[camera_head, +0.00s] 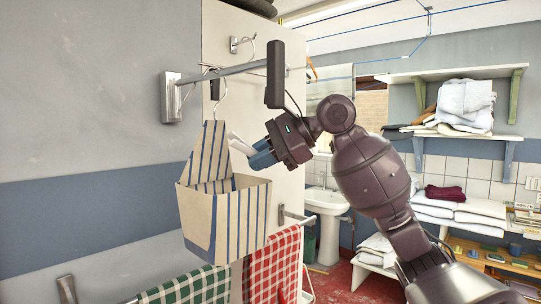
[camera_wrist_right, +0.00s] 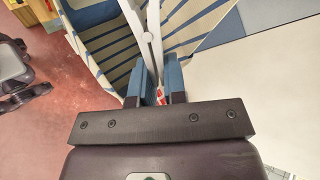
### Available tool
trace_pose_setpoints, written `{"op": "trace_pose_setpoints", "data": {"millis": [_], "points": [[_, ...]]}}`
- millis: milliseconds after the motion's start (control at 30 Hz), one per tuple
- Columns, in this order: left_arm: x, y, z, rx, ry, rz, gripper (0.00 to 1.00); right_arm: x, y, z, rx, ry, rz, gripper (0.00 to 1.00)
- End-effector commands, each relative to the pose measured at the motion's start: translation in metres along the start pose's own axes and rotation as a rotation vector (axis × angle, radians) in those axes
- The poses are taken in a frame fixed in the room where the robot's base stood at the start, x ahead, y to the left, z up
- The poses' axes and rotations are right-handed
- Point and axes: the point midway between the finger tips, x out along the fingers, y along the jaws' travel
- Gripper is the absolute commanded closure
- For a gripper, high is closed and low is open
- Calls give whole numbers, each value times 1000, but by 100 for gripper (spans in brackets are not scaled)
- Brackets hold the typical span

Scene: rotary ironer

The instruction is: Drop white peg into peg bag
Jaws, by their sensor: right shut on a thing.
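The peg bag (camera_head: 246,215) is cream with blue stripes and hangs from a wire hanger on a wall rail at the left, its open top facing up. My right gripper (camera_head: 258,155) is at the bag's upper right side, its blue fingers shut on the white peg (camera_head: 239,146). The peg's free end points left toward the bag's opening. In the right wrist view the white peg (camera_wrist_right: 152,35) stands out from between the blue fingers (camera_wrist_right: 158,84), over the striped bag (camera_wrist_right: 104,35). The bag's inside is mostly hidden in the head view. My left gripper is not in view.
The metal rail (camera_head: 225,72) with hooks runs above the bag. A green checked cloth (camera_head: 190,288) and a red checked cloth (camera_head: 272,265) hang below it. A white panel (camera_head: 290,185) stands behind. Shelves with folded linen (camera_head: 465,105) and a sink (camera_head: 326,200) are farther right.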

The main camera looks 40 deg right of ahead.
Motion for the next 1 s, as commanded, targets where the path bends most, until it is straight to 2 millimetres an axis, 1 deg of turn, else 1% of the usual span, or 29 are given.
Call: {"op": "trace_pose_setpoints", "data": {"millis": [300, 467, 667, 1000], "points": [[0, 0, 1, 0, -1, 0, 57, 24, -7, 7, -1, -1, 0, 100], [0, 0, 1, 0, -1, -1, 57, 33, -9, 9, -2, -1, 1, 100], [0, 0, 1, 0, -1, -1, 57, 36, -4, 4, 0, 0, 1, 100], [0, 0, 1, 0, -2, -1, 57, 36, -4, 4, -1, 0, 0, 100]]}}
